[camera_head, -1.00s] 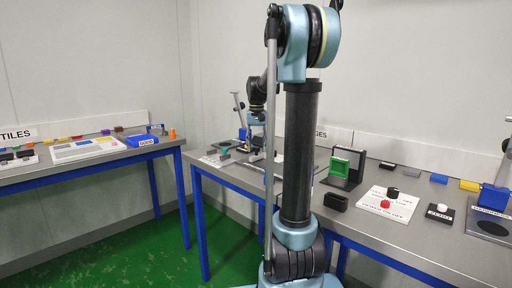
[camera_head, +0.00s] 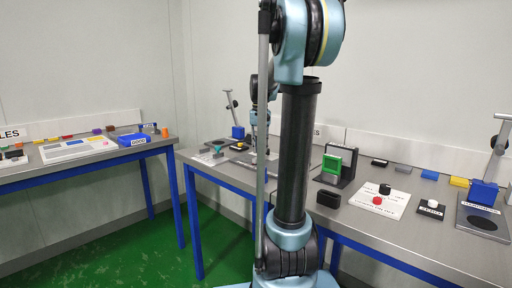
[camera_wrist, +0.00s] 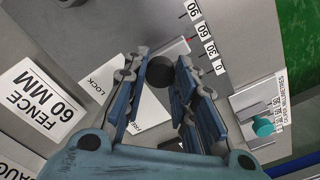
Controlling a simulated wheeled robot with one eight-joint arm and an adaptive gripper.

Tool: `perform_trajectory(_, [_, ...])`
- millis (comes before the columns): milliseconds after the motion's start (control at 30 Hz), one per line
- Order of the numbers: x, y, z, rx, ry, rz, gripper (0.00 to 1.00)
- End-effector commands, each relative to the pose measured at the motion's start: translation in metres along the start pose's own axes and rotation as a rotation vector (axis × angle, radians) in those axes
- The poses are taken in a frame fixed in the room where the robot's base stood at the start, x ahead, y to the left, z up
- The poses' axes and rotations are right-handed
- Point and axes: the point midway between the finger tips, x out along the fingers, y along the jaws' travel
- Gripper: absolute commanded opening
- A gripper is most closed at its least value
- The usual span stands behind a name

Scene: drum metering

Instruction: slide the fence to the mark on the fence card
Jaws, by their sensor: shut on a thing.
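In the wrist view my gripper (camera_wrist: 162,88) is shut on a round black knob (camera_wrist: 159,71), which shows between the fingertips. A white label reading LOCK and FREE (camera_wrist: 104,84) lies beside and partly under the fingers. The fence card (camera_wrist: 41,100) reads FENCE 60 MM and lies to the left. A white scale (camera_wrist: 204,40) marked 0, 30, 60 and 90 runs at the upper right, with a small red mark (camera_wrist: 188,39) beside it. The fence's outline is hard to make out, and its reading is unclear. In the head view my arm hides most of this spot.
A teal knob (camera_wrist: 262,127) on a millimetre-scale device stands to the right in the wrist view. In the head view, a green-framed block (camera_head: 334,163), a black box (camera_head: 329,198) and a white panel with a red knob (camera_head: 377,200) stand along the bench.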

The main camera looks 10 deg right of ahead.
Motion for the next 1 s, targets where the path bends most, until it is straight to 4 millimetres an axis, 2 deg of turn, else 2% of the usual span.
perform_trajectory(133, [0.0, 0.0, -0.001, 0.0, 0.0, 0.0, 0.0])
perform_trajectory(167, [0.0, 0.0, -0.001, 0.0, 0.0, 0.0, 0.3])
perform_trajectory(233, [0.0, -0.001, -0.001, 0.0, 0.0, 0.0, 0.46])
perform_trajectory(667, [-0.004, -0.001, -0.001, -0.001, 0.0, 0.0, 0.46])
perform_trajectory(867, [-0.029, -0.001, -0.001, -0.001, 0.0, 0.0, 0.46])
perform_trajectory(1000, [-0.055, -0.001, -0.001, -0.001, 0.0, 0.0, 0.46])
